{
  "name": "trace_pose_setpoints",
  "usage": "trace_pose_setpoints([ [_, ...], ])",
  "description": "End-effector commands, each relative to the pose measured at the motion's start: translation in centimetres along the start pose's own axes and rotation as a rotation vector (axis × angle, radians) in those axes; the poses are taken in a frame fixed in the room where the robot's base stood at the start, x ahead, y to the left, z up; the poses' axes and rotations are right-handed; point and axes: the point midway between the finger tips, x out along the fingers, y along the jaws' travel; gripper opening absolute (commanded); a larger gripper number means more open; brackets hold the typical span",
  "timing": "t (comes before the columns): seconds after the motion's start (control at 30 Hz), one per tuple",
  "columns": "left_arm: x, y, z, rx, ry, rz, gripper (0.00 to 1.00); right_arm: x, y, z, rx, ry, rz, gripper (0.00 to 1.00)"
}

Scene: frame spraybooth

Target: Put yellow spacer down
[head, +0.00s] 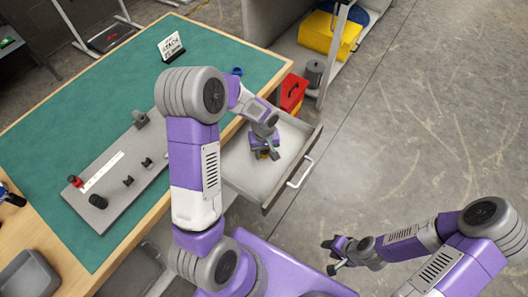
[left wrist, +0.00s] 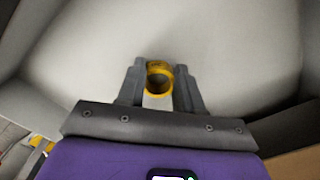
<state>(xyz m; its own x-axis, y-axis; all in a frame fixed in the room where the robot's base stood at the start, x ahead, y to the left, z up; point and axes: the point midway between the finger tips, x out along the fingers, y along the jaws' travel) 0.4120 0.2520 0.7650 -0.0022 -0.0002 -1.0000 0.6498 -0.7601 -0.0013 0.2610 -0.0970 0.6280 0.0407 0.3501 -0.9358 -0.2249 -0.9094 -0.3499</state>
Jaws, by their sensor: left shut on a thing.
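The yellow spacer (left wrist: 158,76) is a short yellow ring. It sits between the fingers of my left gripper (left wrist: 160,88) in the left wrist view, and the gripper is shut on it. In the head view my left gripper (head: 267,154) is inside the open drawer (head: 245,178), over its pale floor. Only a little yellow shows there; the rest of the spacer is hidden by the gripper. I cannot tell whether the spacer touches the drawer floor. My right gripper (head: 335,257) is over the concrete floor at lower right, empty, with its fingers apart.
The drawer is pulled out from the green-topped workbench (head: 105,90). A grey fixture plate (head: 125,205) with several small parts lies on the bench. A red box (head: 292,92) stands beyond the drawer, near a shelf with a yellow bin (head: 328,34). The drawer floor around the gripper looks clear.

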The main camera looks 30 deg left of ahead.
Motion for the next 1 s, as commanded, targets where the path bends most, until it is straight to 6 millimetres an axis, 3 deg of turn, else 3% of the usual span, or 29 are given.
trace_pose_setpoints([
  [0.3,0.3,0.0,0.0,0.001,0.002,0.001,0.07,0.4,0.1,0.0,0.000,0.000,0.000,0.38],
  [0.33,0.2,0.0,0.0,0.001,0.002,0.001,0.40,0.3,0.1,0.0,0.000,0.000,0.000,0.38],
  [0.47,0.1,0.0,0.0,0.001,0.002,0.001,0.60,0.2,0.1,0.0,0.000,0.000,0.000,0.38],
  [0.83,-0.2,0.0,0.0,0.000,0.001,0.001,0.61,-0.1,-0.1,0.0,0.000,0.000,0.000,0.38],
  [1.0,-3.0,0.1,-0.1,-0.001,0.006,0.004,0.61,-1.0,-0.4,0.1,0.000,0.000,0.000,0.38],
])
